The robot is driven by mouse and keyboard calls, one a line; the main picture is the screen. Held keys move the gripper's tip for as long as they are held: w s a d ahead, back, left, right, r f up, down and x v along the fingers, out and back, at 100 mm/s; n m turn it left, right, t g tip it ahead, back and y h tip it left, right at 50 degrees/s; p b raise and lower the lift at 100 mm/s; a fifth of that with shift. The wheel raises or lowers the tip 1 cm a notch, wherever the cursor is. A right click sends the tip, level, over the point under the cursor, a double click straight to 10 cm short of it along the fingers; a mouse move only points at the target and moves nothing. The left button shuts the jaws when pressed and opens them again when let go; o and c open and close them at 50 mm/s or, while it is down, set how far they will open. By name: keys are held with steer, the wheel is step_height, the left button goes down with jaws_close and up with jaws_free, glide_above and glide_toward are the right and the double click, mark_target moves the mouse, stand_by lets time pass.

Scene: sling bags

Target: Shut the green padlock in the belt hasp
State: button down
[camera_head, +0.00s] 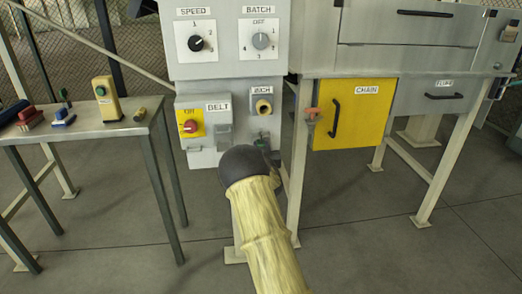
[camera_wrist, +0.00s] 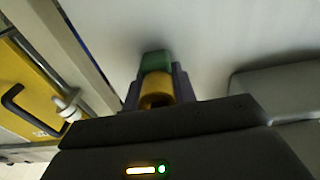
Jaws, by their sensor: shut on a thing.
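In the wrist view my gripper (camera_wrist: 157,84) is shut on the green padlock (camera_wrist: 156,62), a green block with a brass-coloured part nearer the palm. A pale grey surface lies beyond it. In the head view a bit of green (camera_head: 262,141) shows just past my dark wrist, below the INCH box; the fingers are hidden there. The belt panel (camera_head: 218,109) has a red knob on a yellow plate (camera_head: 190,127). A grey fitting (camera_head: 223,136) beside the knob looks like the belt hasp; its details are too small to tell. The padlock appears right of and below this fitting, apart from it.
The INCH box (camera_head: 263,106) is above my wrist. A machine leg and the yellow CHAIN door (camera_head: 355,115) stand to the right. A side table (camera_head: 84,127) with padlocks and small items is at the left. The floor between table and machine is clear.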

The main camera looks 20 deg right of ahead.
steer(key=shift+r, duration=0.65)
steer(key=b+v, duration=0.1)
steer(key=v, duration=0.7)
stand_by(1.4)
steer(key=shift+f, duration=0.2)
steer(key=s+a+f, duration=0.6)
steer(key=a+f, duration=0.2)
steer(key=a, duration=0.1)
steer(key=s+a+f+p, duration=0.1)
steer(key=s+a+f, duration=0.5)
steer(key=a+f, duration=0.2)
steer(key=a, duration=0.2)
steer(key=shift+s+a+f, duration=0.2)
steer(key=shift+s+a, duration=0.05)
steer(key=shift+a, duration=0.05)
